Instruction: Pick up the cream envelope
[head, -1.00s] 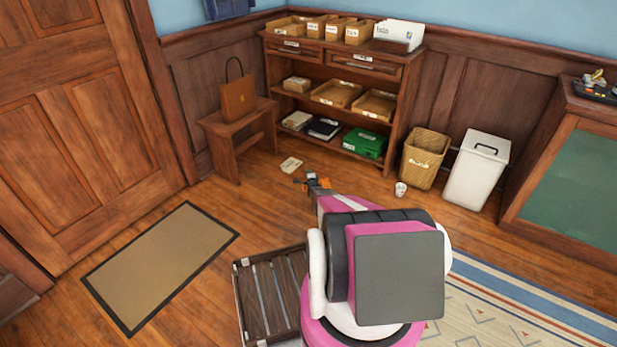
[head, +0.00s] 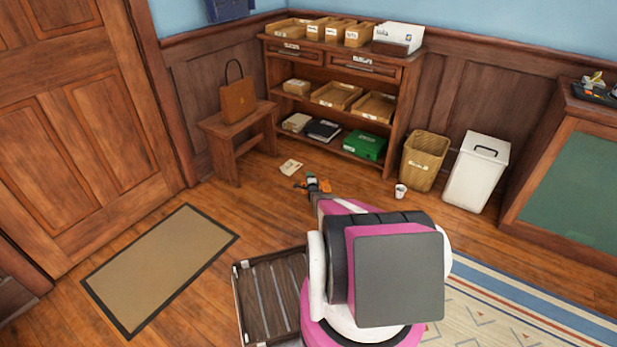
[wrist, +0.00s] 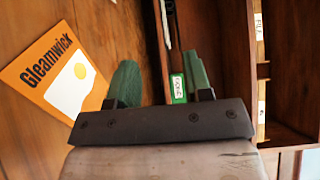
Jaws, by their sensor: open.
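A small flat cream piece with dark marks, which looks like the cream envelope (head: 291,167), lies on the floor in front of the wooden shelf unit. My gripper (head: 312,182) is just to the right of it and nearer to me in the head view, apart from it as far as I can see. In the wrist view my gripper (wrist: 160,80) is open, its two green fingers apart with nothing held between them. I cannot make out the cream envelope in the wrist view.
An orange Gleamwick packet (wrist: 55,72) is beside my gripper. The shelf unit (head: 393,130) holds trays and a green box (head: 365,145). A stool (head: 225,150) with a bag, a white cup (head: 400,190), a basket (head: 424,160) and a white bin (head: 476,172) stand around.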

